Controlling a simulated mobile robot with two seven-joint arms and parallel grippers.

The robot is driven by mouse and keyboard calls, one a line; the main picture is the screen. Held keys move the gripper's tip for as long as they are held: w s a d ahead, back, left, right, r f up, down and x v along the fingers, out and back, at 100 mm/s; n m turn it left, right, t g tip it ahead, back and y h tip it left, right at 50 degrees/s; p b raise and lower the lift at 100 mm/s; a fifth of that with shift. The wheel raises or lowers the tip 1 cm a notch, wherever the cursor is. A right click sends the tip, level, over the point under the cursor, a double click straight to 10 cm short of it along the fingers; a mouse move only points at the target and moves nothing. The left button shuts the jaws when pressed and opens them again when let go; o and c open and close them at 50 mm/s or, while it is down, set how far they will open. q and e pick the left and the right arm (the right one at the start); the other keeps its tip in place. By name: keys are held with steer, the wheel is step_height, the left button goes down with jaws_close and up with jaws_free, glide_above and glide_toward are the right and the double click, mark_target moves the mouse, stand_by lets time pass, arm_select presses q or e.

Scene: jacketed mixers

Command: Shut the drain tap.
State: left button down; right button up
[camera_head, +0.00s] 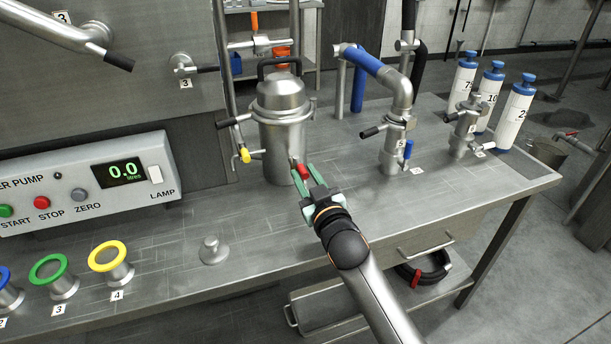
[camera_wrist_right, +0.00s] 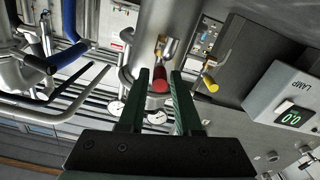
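A small tap with a red handle (camera_head: 303,172) sits low on the front of a steel lidded vessel (camera_head: 281,135). In the right wrist view the red handle (camera_wrist_right: 160,80) hangs from a brass-coloured fitting. My right gripper (camera_head: 301,179) reaches in from the lower right with its green fingers on either side of the handle. In the wrist view the fingers (camera_wrist_right: 160,84) are apart, with narrow gaps beside the handle; I cannot tell whether either touches it. The tap outlet is partly hidden. My left gripper is out of view.
A yellow-tipped lever (camera_head: 245,155) juts from the vessel's left side. A pump panel (camera_head: 88,184) and coloured ring-topped posts (camera_head: 108,257) stand left. Steel valves (camera_head: 393,145) and white bottles (camera_head: 514,113) stand right. The bench front (camera_head: 270,270) is mostly clear.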

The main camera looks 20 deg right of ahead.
jaws_close()
stand_by(1.0)
